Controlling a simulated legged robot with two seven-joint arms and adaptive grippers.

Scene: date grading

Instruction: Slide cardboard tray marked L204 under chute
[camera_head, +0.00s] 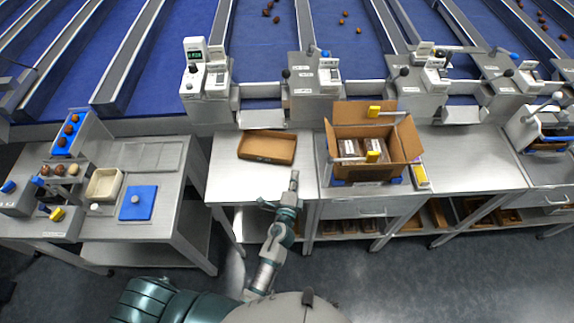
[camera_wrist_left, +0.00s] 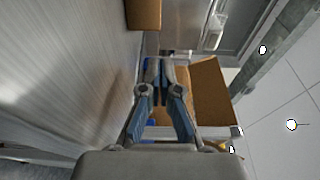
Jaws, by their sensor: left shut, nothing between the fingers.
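A shallow brown cardboard tray (camera_head: 267,147) lies on the metal worktop in the head view, a little below a grey chute lip (camera_head: 262,119). I cannot read any marking on it. My left gripper (camera_head: 294,179) is shut and empty near the front edge of that worktop, below and right of the tray and apart from it. In the left wrist view the closed fingers (camera_wrist_left: 163,78) show with nothing between them. A piece of brown cardboard (camera_wrist_left: 143,14) shows at the top there; I cannot tell whether it is the tray. My right gripper is not in view.
An open cardboard box (camera_head: 345,116) with packs and yellow-handled items stands right of the tray. A small scale unit (camera_head: 207,78) stands behind.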

